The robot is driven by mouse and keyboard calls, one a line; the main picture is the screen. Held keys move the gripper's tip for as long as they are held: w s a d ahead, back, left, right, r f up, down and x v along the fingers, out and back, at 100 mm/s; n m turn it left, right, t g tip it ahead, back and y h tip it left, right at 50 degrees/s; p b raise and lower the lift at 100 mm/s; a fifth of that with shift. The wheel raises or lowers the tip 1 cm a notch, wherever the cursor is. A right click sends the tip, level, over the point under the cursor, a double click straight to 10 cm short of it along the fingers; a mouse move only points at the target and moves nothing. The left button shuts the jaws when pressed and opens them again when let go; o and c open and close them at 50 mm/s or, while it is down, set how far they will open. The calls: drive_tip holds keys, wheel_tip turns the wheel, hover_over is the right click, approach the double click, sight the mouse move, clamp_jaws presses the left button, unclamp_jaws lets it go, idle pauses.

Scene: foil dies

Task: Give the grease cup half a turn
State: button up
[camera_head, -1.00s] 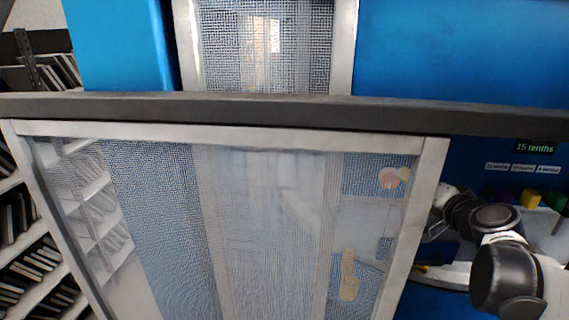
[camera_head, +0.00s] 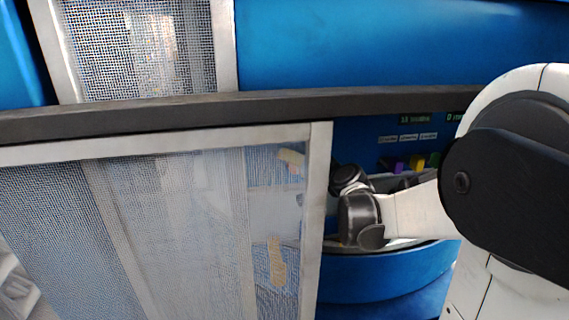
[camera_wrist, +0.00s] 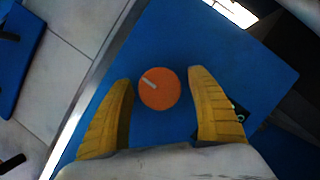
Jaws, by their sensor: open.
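The grease cup (camera_wrist: 160,89) is a round orange cap with a short white mark from its middle toward its upper left, on a blue surface in the wrist view. My gripper (camera_wrist: 161,80) is open, with one yellow finger to the left of the cup and one to the right. Blue gaps show between the cup and both fingers, and the fingertips reach about level with it. In the head view, a pale yellow shape (camera_head: 291,157) with a pinkish patch shows blurred through the mesh; I cannot tell the cup clearly there.
A framed mesh panel (camera_head: 318,215) hangs below a dark rail (camera_head: 200,112) and covers the left of the blue machine. A tan shape (camera_head: 277,262) shows behind the mesh. Coloured blocks (camera_head: 417,161) stand beyond my arm, under a small display (camera_head: 415,119).

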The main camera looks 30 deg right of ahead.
drive_tip(key=shift+c, duration=0.2)
drive_tip(key=shift+s, duration=0.1)
drive_tip(key=c, duration=1.1)
drive_tip(key=shift+c, duration=0.2)
